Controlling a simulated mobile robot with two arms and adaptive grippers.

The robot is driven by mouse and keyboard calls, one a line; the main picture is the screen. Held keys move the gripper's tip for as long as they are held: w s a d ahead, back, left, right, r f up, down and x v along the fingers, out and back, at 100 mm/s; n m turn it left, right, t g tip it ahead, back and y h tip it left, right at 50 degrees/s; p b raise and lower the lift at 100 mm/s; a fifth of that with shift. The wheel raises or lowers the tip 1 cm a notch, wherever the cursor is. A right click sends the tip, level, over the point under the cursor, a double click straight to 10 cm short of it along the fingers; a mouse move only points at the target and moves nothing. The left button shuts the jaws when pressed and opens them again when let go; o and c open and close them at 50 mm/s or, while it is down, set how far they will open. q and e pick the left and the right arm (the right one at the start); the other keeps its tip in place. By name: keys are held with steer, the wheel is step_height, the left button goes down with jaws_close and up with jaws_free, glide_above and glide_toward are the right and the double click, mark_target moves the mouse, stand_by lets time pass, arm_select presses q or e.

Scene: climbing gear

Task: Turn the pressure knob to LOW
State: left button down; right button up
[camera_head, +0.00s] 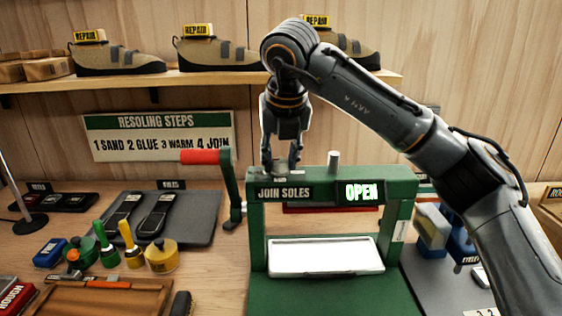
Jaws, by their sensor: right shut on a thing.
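The green press (257,235) stands on the bench with a "JOIN SOLES" label and a lit "OPEN" display (358,192). My right gripper (281,166) comes down from above onto the left part of the press's top beam. It is shut on what seems to be the pressure knob, a small grey part mostly hidden by the fingers. The knob's marks and setting cannot be read. My left gripper is not in view.
A crank with a red handle (200,156) is at the press's left side. A grey post (334,160) rises from the beam, right of my gripper. A white plate (325,256) lies inside the press. Brushes and jars (161,256) stand left; a shoe shelf (190,77) is behind.

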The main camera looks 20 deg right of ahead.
steer(key=shift+f+m+h, duration=0.1)
steer(key=shift+m+h, duration=0.2)
steer(key=shift+m, duration=0.4)
steer(key=o, duration=1.1)
steer(key=shift+o, duration=0.2)
steer(key=v, duration=1.2)
steer(key=shift+w, duration=0.2)
steer(key=shift+a, duration=0.1)
